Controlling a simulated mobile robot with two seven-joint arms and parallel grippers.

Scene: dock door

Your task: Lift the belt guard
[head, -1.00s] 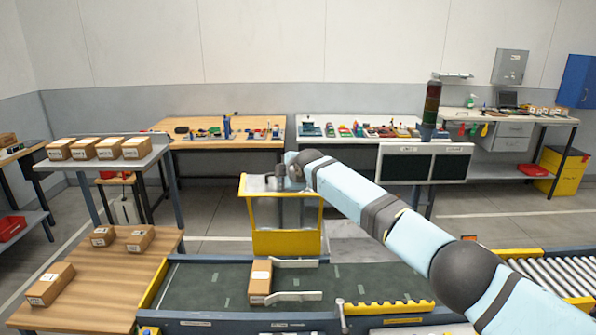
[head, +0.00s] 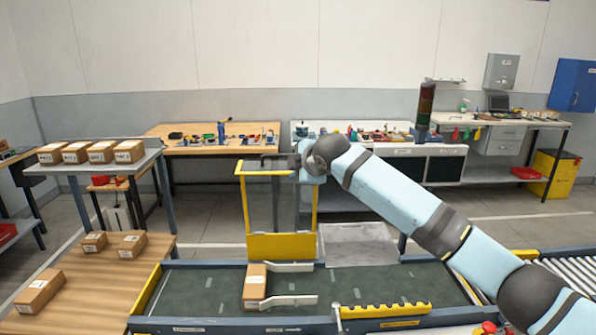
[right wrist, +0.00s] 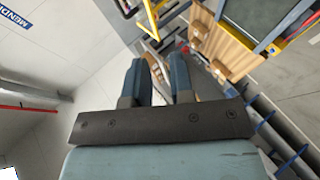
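The belt guard (head: 282,246) is a yellow frame with a solid yellow lower panel, standing nearly upright at the far edge of the conveyor belt (head: 215,287). My right arm reaches across from the right. My right gripper (head: 272,163) is at the guard's top bar; whether it touches is hard to tell. In the right wrist view the two fingers (right wrist: 156,70) stand apart with a visible gap and nothing clearly between them. A yellow frame part (right wrist: 150,18) shows beyond the fingertips. My left gripper is not in view.
A carton (head: 255,285) sits on the belt between two pale guide bars. A wooden table (head: 95,285) with cartons stands at the left. A yellow toothed strip (head: 385,310) lies along the near belt edge. Workbenches (head: 215,145) line the back wall.

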